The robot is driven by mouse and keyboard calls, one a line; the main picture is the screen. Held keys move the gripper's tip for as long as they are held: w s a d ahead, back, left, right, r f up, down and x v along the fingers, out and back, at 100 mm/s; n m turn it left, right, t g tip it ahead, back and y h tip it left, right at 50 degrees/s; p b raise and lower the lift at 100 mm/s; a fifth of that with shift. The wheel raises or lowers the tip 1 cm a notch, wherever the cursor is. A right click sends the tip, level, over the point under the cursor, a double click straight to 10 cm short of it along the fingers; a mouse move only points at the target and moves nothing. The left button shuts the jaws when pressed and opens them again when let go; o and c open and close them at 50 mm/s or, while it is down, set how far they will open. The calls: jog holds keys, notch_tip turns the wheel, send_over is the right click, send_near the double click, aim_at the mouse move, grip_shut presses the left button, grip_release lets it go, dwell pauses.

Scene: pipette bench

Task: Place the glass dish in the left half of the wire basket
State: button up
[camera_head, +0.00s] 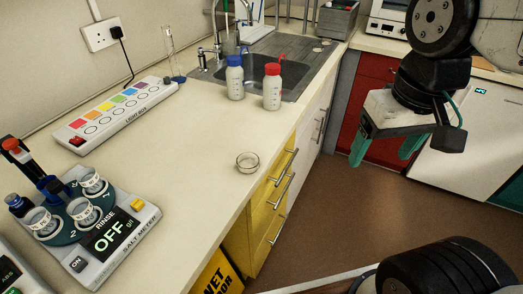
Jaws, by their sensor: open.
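The small round glass dish (248,162) sits on the cream worktop near its front edge, above the yellow drawers. It looks clear and empty. My gripper (386,150) hangs at the upper right, over the floor and in front of the red cupboard. Its two green fingers are apart with nothing between them. It is well to the right of the dish and not touching it. I cannot clearly make out a wire basket in this view.
A blue-capped bottle (235,78) and a red-capped bottle (272,87) stand behind the dish by the sink (262,68). A light box (116,115) and a salt meter (95,240) lie to the left. The worktop around the dish is clear.

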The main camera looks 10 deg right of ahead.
jog(key=w+a+m, duration=0.2)
jog(key=w, duration=0.4)
jog(key=m, duration=0.5)
send_near(248, 165)
jog(key=shift+h, duration=0.4)
jog(key=f, duration=0.7)
jog(key=shift+w+a, duration=0.1)
jog(key=shift+w, duration=0.2)
jog(key=c, duration=1.1)
jog(key=shift+r, duration=0.15)
